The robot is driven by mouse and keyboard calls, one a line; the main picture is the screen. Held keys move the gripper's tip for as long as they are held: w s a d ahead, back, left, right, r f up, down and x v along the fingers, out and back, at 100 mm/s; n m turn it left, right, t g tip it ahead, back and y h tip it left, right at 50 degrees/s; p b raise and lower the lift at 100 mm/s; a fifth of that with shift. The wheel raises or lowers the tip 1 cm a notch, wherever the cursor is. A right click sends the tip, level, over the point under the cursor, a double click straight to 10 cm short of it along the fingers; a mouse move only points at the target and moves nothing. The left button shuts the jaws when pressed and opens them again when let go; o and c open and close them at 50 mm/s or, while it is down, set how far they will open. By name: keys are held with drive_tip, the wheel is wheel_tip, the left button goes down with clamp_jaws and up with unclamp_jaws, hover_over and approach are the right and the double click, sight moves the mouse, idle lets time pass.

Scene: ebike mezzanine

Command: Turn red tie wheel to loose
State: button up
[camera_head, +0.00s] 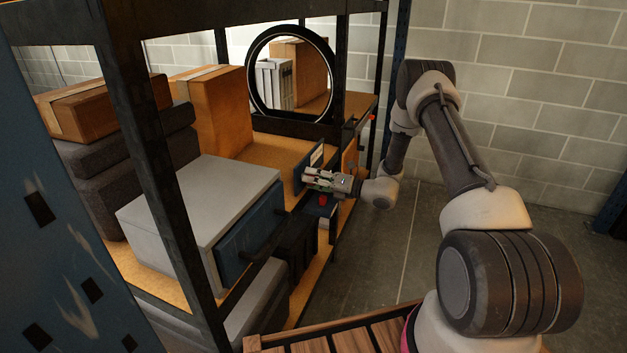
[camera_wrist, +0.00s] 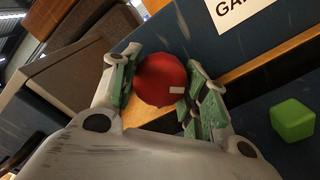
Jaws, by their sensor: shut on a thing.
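The red tie wheel (camera_wrist: 158,84) is a round red knob with a small pale mark on its right side in the wrist view. It sits against a dark blue panel with a wooden edge. My gripper (camera_wrist: 163,62) has its green-padded fingers on either side of the wheel, shut on it. In the head view my gripper (camera_head: 318,180) is at the front edge of the shelf, beside a blue panel with a white label. The wheel is not clearly seen between the fingers there, and its turn position cannot be told.
A small red object (camera_head: 322,199) shows just below my gripper in the head view. A green block (camera_wrist: 293,120) lies on a dark blue surface at right in the wrist view. A grey case (camera_head: 200,195), cardboard boxes (camera_head: 212,105) and a round-framed mirror (camera_head: 290,75) are left and behind.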

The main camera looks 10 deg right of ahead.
drive_tip(key=m, duration=0.5)
drive_tip(key=shift+s+f+m, duration=0.1)
drive_tip(key=shift+m, duration=0.2)
drive_tip(key=m, duration=0.5)
idle(0.4)
drive_tip(key=o, duration=1)
drive_tip(key=shift+o, duration=0.2)
drive_tip(key=shift+d, duration=0.1)
drive_tip(key=v, duration=1.2)
